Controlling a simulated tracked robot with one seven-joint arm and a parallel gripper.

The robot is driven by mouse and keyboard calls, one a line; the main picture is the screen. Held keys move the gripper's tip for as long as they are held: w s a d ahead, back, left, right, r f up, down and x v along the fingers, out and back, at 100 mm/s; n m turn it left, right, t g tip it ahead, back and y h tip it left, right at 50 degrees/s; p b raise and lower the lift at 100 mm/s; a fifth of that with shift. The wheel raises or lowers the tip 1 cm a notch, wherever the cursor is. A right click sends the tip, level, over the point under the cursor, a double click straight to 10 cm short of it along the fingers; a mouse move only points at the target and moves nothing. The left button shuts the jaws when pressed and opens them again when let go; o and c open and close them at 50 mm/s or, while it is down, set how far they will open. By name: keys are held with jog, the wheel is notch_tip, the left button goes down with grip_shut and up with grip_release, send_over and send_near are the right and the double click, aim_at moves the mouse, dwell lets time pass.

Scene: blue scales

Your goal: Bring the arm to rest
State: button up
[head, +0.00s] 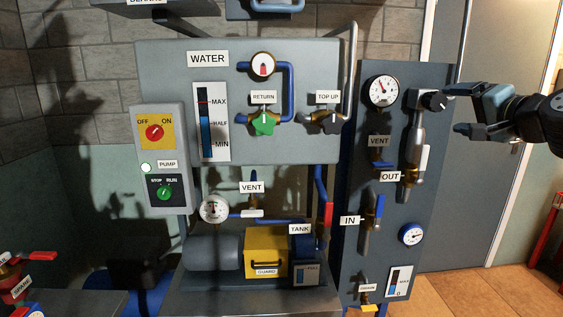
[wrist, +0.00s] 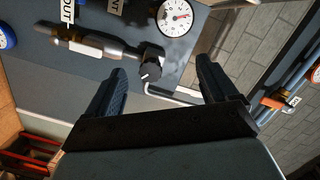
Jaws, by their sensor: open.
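My gripper (head: 468,113) is at the right in the head view, beside the black knob (head: 434,101) at the top of the OUT pipe (head: 416,140). Its fingers are apart and nothing shows between them. In the wrist view both fingers of my gripper (wrist: 160,80) reach up from the bottom, with the black knob (wrist: 150,71) seen beyond the gap. The frames do not clearly show how far the fingertips are from the knob, but a gap shows in the head view.
The grey panel (head: 390,230) carries gauges, IN and OUT pipes and valve handles close to my gripper. The WATER panel (head: 150,75) with green and black valve knobs stands left of it. A grey door (head: 510,60) is behind my arm. A red frame (head: 545,235) stands at far right.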

jog(key=s+a+f+n+g, duration=0.3)
jog(key=s+a+n, duration=0.1)
jog(key=a, duration=0.2)
jog(key=s+a+f+n+g, duration=0.2)
jog(key=s+a+f+n, duration=0.1)
jog(key=a, duration=0.3)
jog(key=s+a+f+n+g+h, duration=0.3)
jog(key=s+f+g, duration=0.3)
jog(key=f, duration=0.4)
jog(key=shift+s+a+f, duration=0.15)
jog(key=shift+s+a, duration=0.1)
jog(key=shift+s, duration=0.45)
